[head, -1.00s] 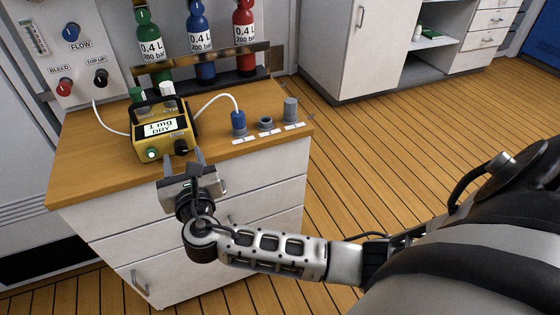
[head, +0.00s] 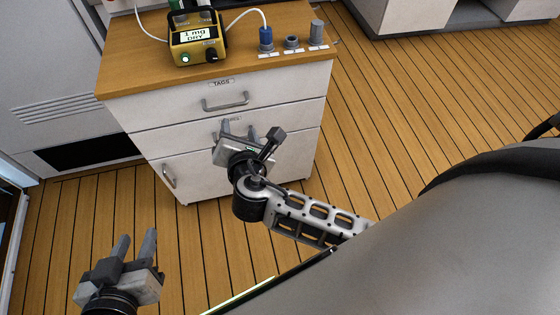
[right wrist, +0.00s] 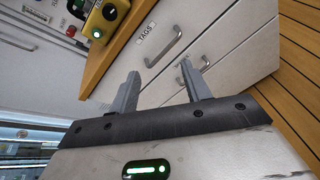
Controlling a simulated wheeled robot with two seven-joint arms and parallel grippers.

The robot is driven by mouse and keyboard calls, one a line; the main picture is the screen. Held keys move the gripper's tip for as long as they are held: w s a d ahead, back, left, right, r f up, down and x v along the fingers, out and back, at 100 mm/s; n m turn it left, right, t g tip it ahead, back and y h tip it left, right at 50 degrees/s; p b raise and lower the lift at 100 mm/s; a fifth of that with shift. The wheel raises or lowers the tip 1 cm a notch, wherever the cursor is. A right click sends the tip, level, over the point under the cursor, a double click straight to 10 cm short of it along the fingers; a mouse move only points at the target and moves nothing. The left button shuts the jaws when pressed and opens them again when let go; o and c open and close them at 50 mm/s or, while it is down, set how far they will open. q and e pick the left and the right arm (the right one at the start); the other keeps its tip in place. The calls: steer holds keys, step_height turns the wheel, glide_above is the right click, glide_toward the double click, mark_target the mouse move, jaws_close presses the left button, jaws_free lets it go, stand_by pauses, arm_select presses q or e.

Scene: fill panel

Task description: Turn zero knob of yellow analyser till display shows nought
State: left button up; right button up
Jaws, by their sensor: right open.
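The yellow analyser (head: 183,37) stands on the wooden counter top, with its display (head: 195,35) reading "1 mg DRY". Its black knob (head: 211,55) is at the front right of its face, beside a lit green button (head: 186,59). The analyser is also partly in the right wrist view (right wrist: 101,22), at the top left. My right gripper (head: 239,128) is open and empty, in front of the drawers, below the counter and apart from the analyser. Its open fingers also show in the right wrist view (right wrist: 160,76). My left gripper (head: 134,243) is open and empty, low at the left.
The drawer unit (head: 165,113) has a handle (head: 225,102) under a "TAGS" label, close to my right gripper. A blue plug (head: 265,40) and grey sockets (head: 291,43) stand right of the analyser. White cables run from the analyser. The wooden floor (head: 400,110) at right is clear.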

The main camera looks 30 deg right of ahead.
steer(key=s+d+f+m+g+y+p, duration=0.1)
steer(key=s+m+g+y+p, duration=0.1)
steer(key=s+m, duration=0.4)
steer(key=s+d+f+m+g+y+p, duration=0.2)
steer(key=s+m, duration=0.4)
steer(key=m, duration=0.5)
steer(key=shift+f+m+g+y, duration=0.3)
steer(key=shift+m+g, duration=0.1)
steer(key=shift+g, duration=0.1)
steer(key=shift+s, duration=0.1)
